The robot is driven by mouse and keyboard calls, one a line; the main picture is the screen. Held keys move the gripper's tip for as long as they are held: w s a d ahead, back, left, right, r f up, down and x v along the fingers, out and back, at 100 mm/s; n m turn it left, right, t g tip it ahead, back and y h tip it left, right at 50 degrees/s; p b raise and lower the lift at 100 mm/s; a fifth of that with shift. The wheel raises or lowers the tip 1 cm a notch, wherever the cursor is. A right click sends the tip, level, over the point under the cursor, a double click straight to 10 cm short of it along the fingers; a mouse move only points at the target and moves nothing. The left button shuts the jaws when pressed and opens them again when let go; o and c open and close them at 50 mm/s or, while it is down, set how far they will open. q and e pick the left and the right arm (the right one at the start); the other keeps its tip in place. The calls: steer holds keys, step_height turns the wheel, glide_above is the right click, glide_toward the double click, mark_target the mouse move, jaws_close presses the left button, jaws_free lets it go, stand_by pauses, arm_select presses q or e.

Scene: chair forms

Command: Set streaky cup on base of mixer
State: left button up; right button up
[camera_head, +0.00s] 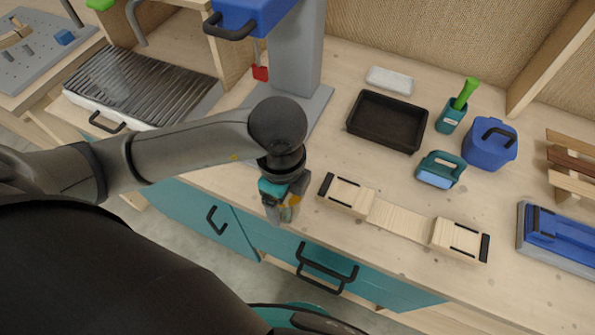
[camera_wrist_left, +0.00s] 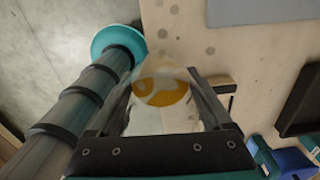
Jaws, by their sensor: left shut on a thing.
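My left gripper (camera_head: 284,197) is shut on the streaky cup (camera_head: 291,208), over the front edge of the worktop. In the left wrist view the streaky cup (camera_wrist_left: 162,88), whitish with orange swirls, sits between the two fingers. The fingers and hand hide part of the cup in the head view. The mixer has a blue head (camera_head: 252,14), a grey column (camera_head: 294,55) and a flat grey base (camera_head: 314,104). The base lies behind the gripper, farther back on the worktop, and my arm covers part of it. My right gripper is not in view.
A wooden piece with two black-railed blocks (camera_head: 397,217) lies right of the gripper. A black tray (camera_head: 388,121) stands right of the mixer base. A ridged grill (camera_head: 143,88) is at the left. Blue and teal containers (camera_head: 488,147) stand at the right.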

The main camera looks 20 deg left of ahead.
arm_select(q)
steer(key=shift+s, duration=0.25)
steer(key=m, duration=0.2)
steer(key=w+m, duration=0.1)
steer(key=m, duration=0.3)
steer(key=shift+w+r+b, duration=0.2)
steer(key=shift+r+b, duration=0.2)
steer(key=m, duration=0.2)
steer(key=w+m, duration=0.1)
steer(key=m, duration=0.1)
steer(key=r+m, duration=0.1)
steer(key=m, duration=0.1)
steer(key=shift+w+a+m+b, duration=0.1)
steer(key=shift+w+m+b, duration=0.05)
steer(key=shift+m+b, duration=0.25)
steer(key=m, duration=0.3)
steer(key=shift+w+r, duration=0.25)
steer(key=w+a+r+n+b, duration=0.1)
steer(key=r+n, duration=0.3)
steer(key=n, duration=1.3)
steer(key=w+r+n+b, duration=0.3)
steer(key=n, duration=1.4)
steer(key=shift+w+a+r+n, duration=0.15)
steer(key=shift+a+r+n, duration=0.15)
steer(key=shift+a+r, duration=0.1)
